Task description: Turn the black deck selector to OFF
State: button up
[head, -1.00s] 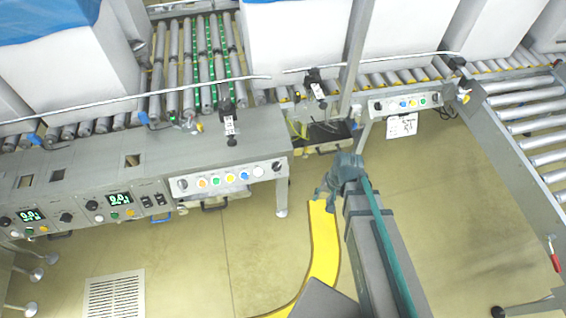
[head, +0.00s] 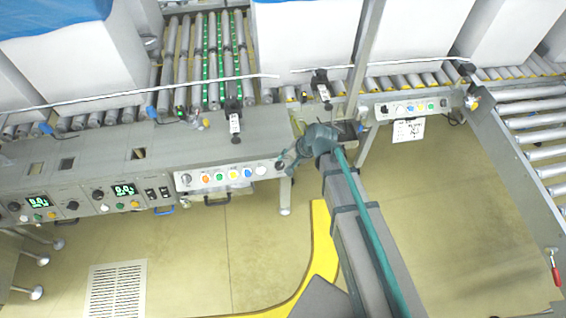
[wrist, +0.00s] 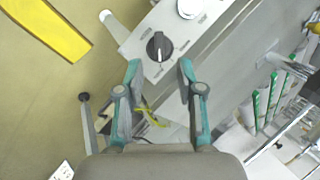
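The black deck selector (wrist: 159,47) is a round black knob with a pale pointer line, on the end of a light grey panel in the wrist view. Small labels stand around it, too blurred to read. My gripper (wrist: 158,66) is open, its two teal fingers apart, with the knob just beyond and between the fingertips. It does not appear to touch the knob. In the head view my gripper (head: 284,164) is at the right end of the button panel (head: 225,176), and the knob there is largely hidden by it.
A row of coloured buttons (head: 219,177) lies left of the knob. A white button (wrist: 189,8) is near it in the wrist view. Roller conveyors with large white boxes (head: 305,40) stand behind. A second button panel (head: 410,107) is at the right. The floor in front is open.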

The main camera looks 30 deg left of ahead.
aim_at(282, 165)
jog(key=shift+x, duration=2.3)
jog(key=shift+d, duration=0.1)
grip_shut()
